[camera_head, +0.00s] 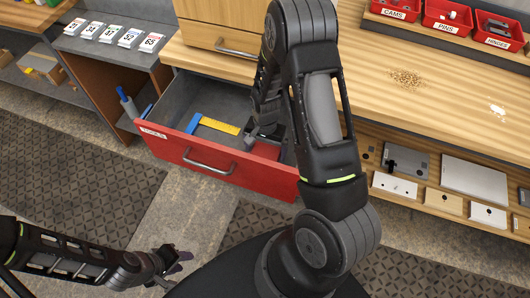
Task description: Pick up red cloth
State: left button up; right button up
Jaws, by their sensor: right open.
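The red cloth (266,151) lies inside the open red-fronted drawer (190,165), towards its right end. Only part of it shows, as a small dark red patch. My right arm reaches over the drawer from the lower right and hides much of that end. My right gripper (258,136) points down into the drawer, right at the cloth, with its jaws open. I cannot tell whether the fingers touch the cloth. My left gripper (178,264) hangs low over the floor, away from the drawer, and seems empty. Its finger gap is unclear.
A yellow and blue try square (213,125) lies in the drawer left of the cloth. A blue-handled tool (127,102) stands by the drawer's left side. The wooden worktop (420,95) holds red bins (447,18) at the back. A lower shelf at right holds boards (473,180).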

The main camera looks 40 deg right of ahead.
dwell(0.5)
jog(key=c, duration=1.1)
